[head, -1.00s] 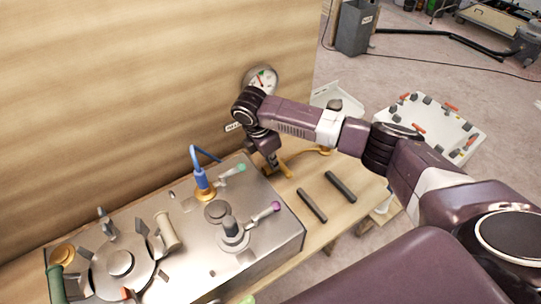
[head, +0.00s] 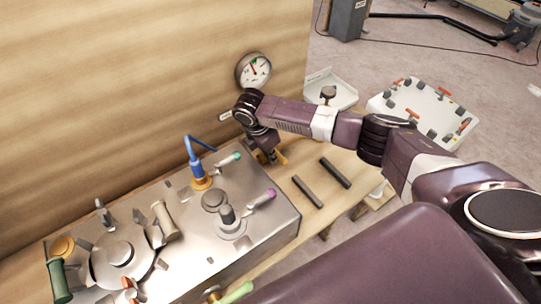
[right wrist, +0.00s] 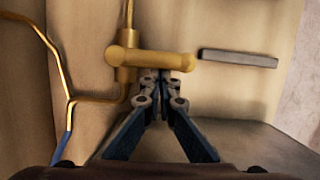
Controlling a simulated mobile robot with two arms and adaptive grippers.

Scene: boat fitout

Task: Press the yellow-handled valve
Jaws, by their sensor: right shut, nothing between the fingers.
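The yellow valve handle (right wrist: 155,60) lies crosswise in the right wrist view, on a brass body with a pipe rising behind it. In the head view only a small part of the yellow valve (head: 283,158) shows beside my right gripper, which hides the rest. My right gripper (head: 270,158) points down at it at the back of the bench. In the right wrist view its shut, empty fingers (right wrist: 163,76) end right at the handle's near edge; I cannot tell whether they touch. My left gripper is not in view.
A metal box (head: 285,222) with several levers and knobs stands left of the valve. A round gauge (head: 253,70) sits on the wooden wall behind. Two dark bars (head: 307,192) lie on the bench (head: 322,210) to the right. A white panel (head: 425,108) stands beyond.

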